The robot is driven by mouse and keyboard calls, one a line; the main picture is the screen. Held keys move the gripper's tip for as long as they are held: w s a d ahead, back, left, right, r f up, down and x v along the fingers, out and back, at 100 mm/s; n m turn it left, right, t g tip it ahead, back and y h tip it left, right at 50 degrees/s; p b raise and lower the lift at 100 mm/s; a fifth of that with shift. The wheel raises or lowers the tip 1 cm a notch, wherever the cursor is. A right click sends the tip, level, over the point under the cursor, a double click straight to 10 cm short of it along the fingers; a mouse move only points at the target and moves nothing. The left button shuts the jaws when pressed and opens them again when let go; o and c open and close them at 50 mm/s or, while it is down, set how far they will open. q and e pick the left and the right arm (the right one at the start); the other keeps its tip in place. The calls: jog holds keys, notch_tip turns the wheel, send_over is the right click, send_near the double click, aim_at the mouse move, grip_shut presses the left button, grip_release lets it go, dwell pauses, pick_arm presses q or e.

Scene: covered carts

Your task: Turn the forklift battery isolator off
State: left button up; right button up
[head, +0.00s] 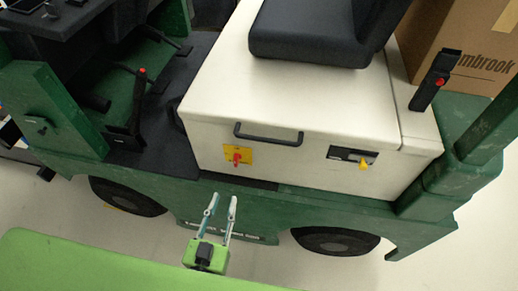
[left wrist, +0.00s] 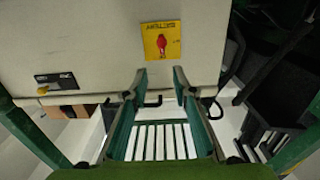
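The battery isolator is a red knob (head: 237,158) on a yellow square plate (head: 238,164), set on the front of the forklift's cream battery cover (head: 300,90). In the left wrist view the red knob (left wrist: 161,44) shows at top centre, its longer side roughly upright in the picture, on its yellow plate (left wrist: 174,29) with dark lettering. My left gripper (head: 223,199) is in front of and below the isolator in the head view, its fingers apart and nothing between them. In the left wrist view its fingertips (left wrist: 157,80) lie below the knob, not touching it. My right gripper is not in view.
A black handle (head: 268,135) sticks out just right of the isolator. Further right is a dark panel with a yellow piece (head: 364,163). A black lever with a red button (head: 436,80) and a cardboard box (head: 470,45) stand at right. Green forklift bodywork (head: 290,200) runs below the cover.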

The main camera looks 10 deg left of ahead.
aim_at(235, 161)
pick_arm(q)
jog(key=w, duration=0.4)
jog(key=w+p, duration=0.1)
jog(key=w, duration=0.7)
jog(key=shift+r, duration=0.35)
jog(key=shift+w+f, duration=0.1)
jog(key=shift+w, duration=0.7)
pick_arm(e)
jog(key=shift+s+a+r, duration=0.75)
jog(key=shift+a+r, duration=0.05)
pick_arm(q)
jog(key=c, duration=0.6)
grip_shut()
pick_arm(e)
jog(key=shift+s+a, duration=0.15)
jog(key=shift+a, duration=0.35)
